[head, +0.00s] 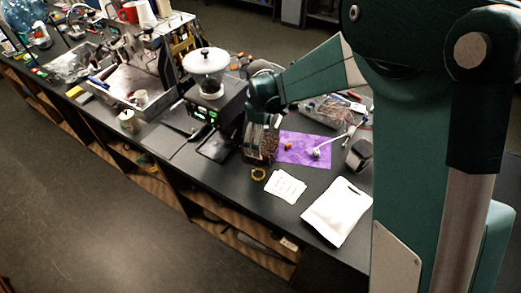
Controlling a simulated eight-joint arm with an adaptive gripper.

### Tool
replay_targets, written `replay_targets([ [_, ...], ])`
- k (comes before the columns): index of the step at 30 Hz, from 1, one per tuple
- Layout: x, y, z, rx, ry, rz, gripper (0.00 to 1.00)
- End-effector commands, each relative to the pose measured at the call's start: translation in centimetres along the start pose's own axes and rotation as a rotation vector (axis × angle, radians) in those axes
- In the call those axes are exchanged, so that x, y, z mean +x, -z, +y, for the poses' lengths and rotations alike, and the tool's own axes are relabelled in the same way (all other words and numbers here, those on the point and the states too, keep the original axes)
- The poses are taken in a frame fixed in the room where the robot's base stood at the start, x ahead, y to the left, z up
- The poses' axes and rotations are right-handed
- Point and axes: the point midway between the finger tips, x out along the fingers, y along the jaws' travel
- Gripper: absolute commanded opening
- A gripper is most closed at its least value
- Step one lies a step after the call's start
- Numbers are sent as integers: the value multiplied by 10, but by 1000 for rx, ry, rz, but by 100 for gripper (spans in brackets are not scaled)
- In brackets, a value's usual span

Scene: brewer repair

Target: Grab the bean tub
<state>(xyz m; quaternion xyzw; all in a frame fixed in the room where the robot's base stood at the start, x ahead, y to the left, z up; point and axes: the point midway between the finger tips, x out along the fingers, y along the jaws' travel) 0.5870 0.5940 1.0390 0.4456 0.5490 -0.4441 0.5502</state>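The bean tub (268,148) is a small clear container that appears full of brown beans. It stands on the dark counter beside the left edge of a purple mat, in the middle of the head view. My gripper (263,128) points down at the tub from above, with its fingers at or around the tub's upper part. The fingers are small and dark here and partly blend with the tub. I cannot tell whether they touch it or are closed on it.
A black machine (217,105) with a white-lidded clear hopper (206,70) stands close left of my gripper. The purple mat (308,149) holds small parts.

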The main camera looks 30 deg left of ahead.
Motion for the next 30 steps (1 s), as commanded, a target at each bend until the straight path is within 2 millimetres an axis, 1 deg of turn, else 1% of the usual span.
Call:
replay_targets([
  [6,0,0,0,0,0,0,100],
  [11,4,0,1,0,0,0,100],
  [14,11,1,2,0,0,0,100],
  [24,43,1,3,0,0,0,100],
  [30,51,1,3,0,0,0,100],
])
